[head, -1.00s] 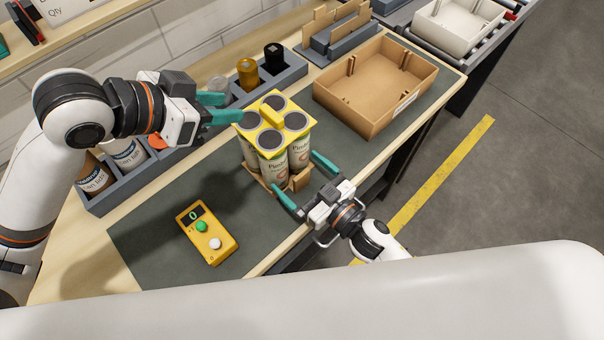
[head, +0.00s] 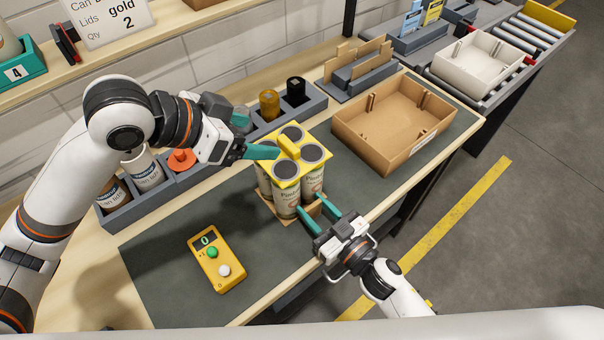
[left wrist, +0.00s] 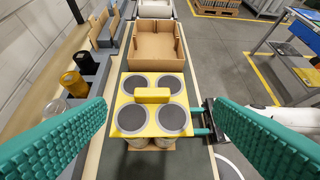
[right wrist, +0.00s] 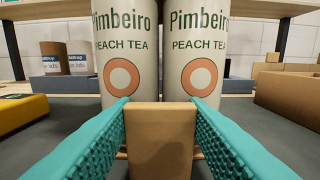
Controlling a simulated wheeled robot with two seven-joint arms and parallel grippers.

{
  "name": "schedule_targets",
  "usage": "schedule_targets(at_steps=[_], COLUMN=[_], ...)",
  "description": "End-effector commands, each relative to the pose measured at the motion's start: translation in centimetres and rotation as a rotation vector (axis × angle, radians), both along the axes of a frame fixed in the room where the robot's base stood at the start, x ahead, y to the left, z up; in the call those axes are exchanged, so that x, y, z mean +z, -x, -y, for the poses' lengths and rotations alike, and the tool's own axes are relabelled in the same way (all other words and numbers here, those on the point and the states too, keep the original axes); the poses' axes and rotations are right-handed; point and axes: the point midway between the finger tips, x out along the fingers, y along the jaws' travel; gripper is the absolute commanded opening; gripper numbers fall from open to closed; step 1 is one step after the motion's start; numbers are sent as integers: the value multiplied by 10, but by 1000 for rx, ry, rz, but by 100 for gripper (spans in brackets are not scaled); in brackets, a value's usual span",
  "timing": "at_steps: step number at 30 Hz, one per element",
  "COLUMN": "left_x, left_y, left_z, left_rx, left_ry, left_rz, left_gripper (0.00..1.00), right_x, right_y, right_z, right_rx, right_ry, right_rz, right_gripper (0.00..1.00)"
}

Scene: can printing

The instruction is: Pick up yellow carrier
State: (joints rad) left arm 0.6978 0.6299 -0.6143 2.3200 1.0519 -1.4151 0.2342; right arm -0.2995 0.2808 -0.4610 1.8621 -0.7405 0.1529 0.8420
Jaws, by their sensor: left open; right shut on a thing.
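The yellow carrier (head: 289,149) sits on top of several cans (head: 313,180), with a raised handle (left wrist: 152,96) in its middle. The cans have grey lids and "Pimbeiro Peach Tea" labels, shown in the right wrist view (right wrist: 205,48). They stand upright in a brown base (head: 272,207) on the dark mat. My left gripper (head: 262,138) is open just above and behind the carrier, its fingers spread on either side of it in the left wrist view. My right gripper (head: 314,207) is shut on a brown upright block of the base (right wrist: 161,140), low at the front.
An open brown box (head: 385,150) stands to the right on the mat. A yellow control box (head: 217,258) showing 0 lies at the front left. A grey rack (head: 205,170) with cups and dark and gold cylinders runs along the back.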

Motion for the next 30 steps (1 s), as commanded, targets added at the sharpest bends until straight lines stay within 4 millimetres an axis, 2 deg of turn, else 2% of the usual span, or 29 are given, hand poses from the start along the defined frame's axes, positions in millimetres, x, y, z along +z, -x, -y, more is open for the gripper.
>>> schedule_targets(at_steps=[6,12,18,23,26,30], left_x=[2,12,32,43,40,18], left_y=[-21,-34,-45,-49,-50,-50], left_z=[40,63,66,65,64,63], left_rx=[-77,-97,-44,-3,7,9], left_ry=[-156,-393,-599,-683,-703,-707], left_rz=[-183,-331,-413,-442,-450,-453], left_gripper=[76,76,76,76,76,76], right_x=[0,0,0,0,-1,0], right_y=[0,0,0,0,0,0], right_z=[0,0,0,0,0,0], right_rx=[1,0,-1,-1,-1,-1], right_ry=[0,0,1,1,1,1], right_rz=[0,0,-1,-1,-1,-1], right_gripper=[16,16,16,16,16,16])
